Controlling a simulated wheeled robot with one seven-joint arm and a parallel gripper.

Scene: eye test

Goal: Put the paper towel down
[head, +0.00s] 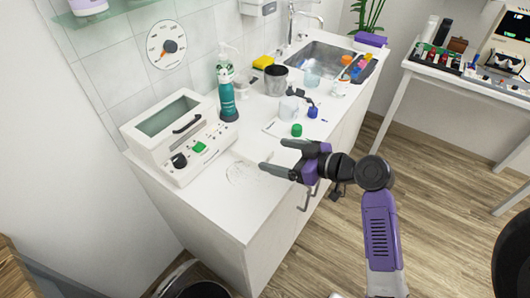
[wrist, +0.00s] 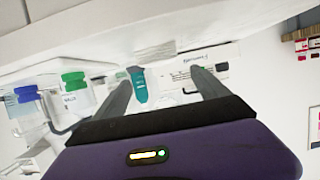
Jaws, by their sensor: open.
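A thin white crumpled sheet, which looks like the paper towel (head: 242,173), lies on the white counter (head: 232,212) in front of the white lab device. It is hard to make out against the counter. The wrist view shows nothing held between the fingers (wrist: 160,78).
A green-capped container (head: 297,130) and blue-capped container (head: 313,113) stand close behind my gripper. A sink (head: 320,60) is at the back. The counter's front left part is clear.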

